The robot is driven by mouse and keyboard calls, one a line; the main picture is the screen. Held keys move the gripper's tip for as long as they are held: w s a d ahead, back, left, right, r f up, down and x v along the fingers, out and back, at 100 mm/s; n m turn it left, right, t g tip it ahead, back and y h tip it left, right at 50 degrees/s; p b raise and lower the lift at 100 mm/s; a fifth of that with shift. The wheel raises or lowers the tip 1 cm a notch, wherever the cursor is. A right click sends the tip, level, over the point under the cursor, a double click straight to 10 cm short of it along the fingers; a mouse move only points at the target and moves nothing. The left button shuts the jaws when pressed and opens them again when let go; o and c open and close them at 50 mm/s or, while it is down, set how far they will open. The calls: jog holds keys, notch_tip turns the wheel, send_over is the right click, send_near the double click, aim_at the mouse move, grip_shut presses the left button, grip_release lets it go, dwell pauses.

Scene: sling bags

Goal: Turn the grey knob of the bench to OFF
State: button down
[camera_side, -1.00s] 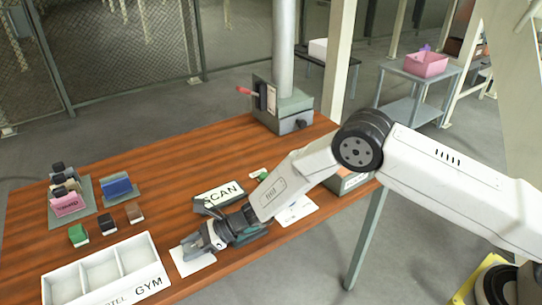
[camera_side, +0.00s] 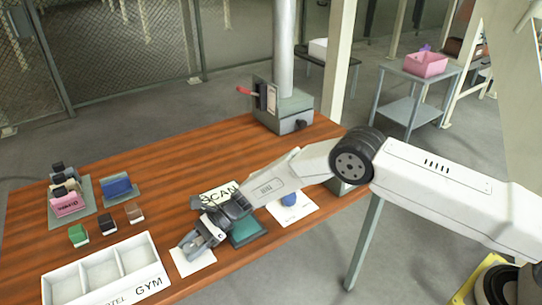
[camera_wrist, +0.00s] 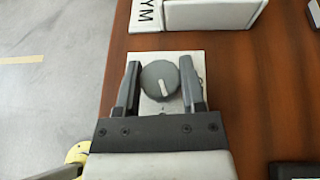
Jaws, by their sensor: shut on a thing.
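The grey knob (camera_wrist: 158,78) sits on a white plate (camera_wrist: 171,56) at the bench's front edge. Its white pointer line runs from the middle toward my wrist in the wrist view. My gripper (camera_wrist: 160,70) has one finger on each side of the knob and is shut on it. In the side view my gripper (camera_side: 187,243) reaches down over the white plate (camera_side: 197,264) and hides the knob. I cannot read any OFF mark on the plate.
A white divided tray marked GYM (camera_side: 108,274) stands left of the plate. Small blocks (camera_side: 107,223) and bags (camera_side: 68,204) are at the left.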

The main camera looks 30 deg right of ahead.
jog(key=shift+n+g+h, duration=0.4)
jog(key=shift+n+g, duration=1.4)
jog(key=shift+g, duration=0.3)
jog(key=shift+c, duration=1)
grip_release()
jog(key=shift+v, duration=3.95)
